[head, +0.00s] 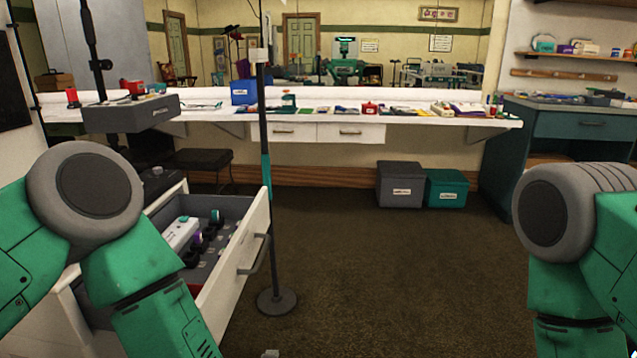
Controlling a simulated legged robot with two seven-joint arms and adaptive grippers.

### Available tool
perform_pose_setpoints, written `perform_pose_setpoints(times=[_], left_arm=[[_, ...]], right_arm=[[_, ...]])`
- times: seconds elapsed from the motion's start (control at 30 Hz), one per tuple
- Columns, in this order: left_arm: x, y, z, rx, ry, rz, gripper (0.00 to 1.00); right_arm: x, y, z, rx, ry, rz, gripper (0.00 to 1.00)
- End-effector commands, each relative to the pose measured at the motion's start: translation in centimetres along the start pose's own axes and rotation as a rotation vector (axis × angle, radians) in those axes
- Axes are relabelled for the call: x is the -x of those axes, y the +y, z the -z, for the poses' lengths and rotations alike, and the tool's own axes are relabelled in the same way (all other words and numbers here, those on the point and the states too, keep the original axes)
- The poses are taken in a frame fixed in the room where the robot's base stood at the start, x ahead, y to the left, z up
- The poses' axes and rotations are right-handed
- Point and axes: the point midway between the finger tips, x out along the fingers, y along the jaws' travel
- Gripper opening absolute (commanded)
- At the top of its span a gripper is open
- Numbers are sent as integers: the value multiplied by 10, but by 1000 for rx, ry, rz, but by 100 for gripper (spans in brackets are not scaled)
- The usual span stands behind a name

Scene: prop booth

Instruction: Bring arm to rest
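My two green arms with grey joints show at the left and right of the head view. The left arm crosses in front of an open white drawer and bends down past the bottom edge. The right arm bends down at the right edge. Neither gripper shows clearly; both arms run out of the picture at the bottom, so what the grippers hold is hidden. The open drawer (241,262) has a grey inner lining and stands at the left, close to my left arm. No contact between them can be made out.
A thin pole (263,130) on a round base (276,301) stands just right of the drawer. A white counter (350,118) with small items runs along the back. Grey (399,187) and teal (446,189) boxes sit below it. The middle floor is clear.

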Motion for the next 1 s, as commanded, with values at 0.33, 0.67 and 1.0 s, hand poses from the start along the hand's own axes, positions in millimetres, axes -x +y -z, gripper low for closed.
perform_pose_setpoints(times=[0.33, 0.67, 1.0], left_arm=[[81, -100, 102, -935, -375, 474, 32], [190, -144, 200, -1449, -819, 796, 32], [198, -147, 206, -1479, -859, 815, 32]], right_arm=[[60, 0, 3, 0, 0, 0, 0], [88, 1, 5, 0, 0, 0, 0], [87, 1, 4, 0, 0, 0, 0]])
